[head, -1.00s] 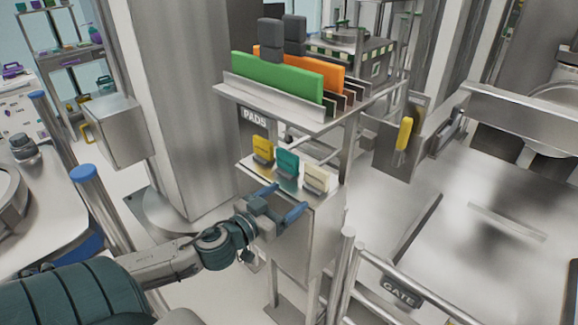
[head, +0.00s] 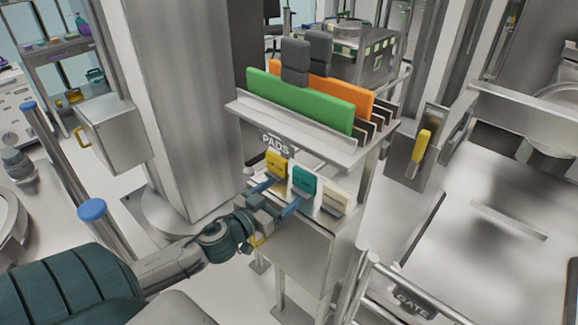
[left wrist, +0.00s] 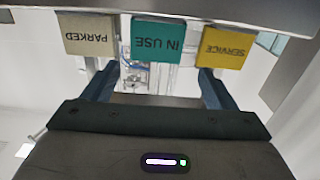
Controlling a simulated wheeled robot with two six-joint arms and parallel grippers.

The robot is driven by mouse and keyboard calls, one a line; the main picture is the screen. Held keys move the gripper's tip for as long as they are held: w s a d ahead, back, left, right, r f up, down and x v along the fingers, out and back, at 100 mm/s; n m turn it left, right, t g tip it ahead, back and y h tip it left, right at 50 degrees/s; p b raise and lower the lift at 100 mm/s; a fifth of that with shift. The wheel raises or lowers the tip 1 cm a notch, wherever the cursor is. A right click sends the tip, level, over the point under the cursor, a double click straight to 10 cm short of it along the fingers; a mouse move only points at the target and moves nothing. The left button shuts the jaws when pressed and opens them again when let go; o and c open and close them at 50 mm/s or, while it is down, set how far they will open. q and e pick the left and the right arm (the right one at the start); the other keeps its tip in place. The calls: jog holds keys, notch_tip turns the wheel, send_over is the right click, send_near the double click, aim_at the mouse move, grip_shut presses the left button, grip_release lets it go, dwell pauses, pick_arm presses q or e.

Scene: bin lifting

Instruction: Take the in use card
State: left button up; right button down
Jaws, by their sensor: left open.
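The teal IN USE card (head: 303,181) stands in the middle of a row of three on a steel stand. In the left wrist view, the IN USE card (left wrist: 158,40) appears upside down between my two fingers, beyond their tips. My left gripper (head: 277,197) is open and empty, close in front of the cards and slightly low. A yellow SERVICE card (head: 276,164) is left of the teal one, and a cream PARKED card (head: 335,203) is right of it. My right gripper is not in view.
A shelf labelled PADS (head: 275,142) overhangs the cards and holds a green pad (head: 300,103) and an orange pad (head: 350,95). A steel column (head: 175,110) is at the left. A low rail marked GATE (head: 412,302) is at the right front.

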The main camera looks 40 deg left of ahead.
aim_at(303, 176)
pick_arm(q)
jog(key=w+p, duration=0.1)
jog(key=w+d+r+p, duration=0.1)
jog(key=w, duration=0.1)
jog(key=shift+w+d, duration=0.1)
jog(key=shift+d, duration=0.05)
jog(key=shift+w+a+f+p, duration=0.15)
jog(key=shift+w+p, duration=0.1)
jog(key=shift+w, duration=0.2)
jog(key=shift+w+a+p, duration=0.1)
jog(key=shift+w+p, duration=0.1)
jog(key=shift+w, duration=0.2)
jog(key=shift+w+a+f, duration=0.1)
jog(key=shift+w, duration=0.3)
jog(key=shift+w+d+r+p, duration=0.2)
jog(key=shift+w+r+p, duration=0.05)
jog(key=shift+w+p, duration=0.3)
jog(key=w, duration=0.2)
jog(key=shift+w+d, duration=0.1)
jog(key=shift+w, duration=0.25)
jog(key=shift+w+d, duration=0.1)
jog(key=shift+w, duration=0.6)
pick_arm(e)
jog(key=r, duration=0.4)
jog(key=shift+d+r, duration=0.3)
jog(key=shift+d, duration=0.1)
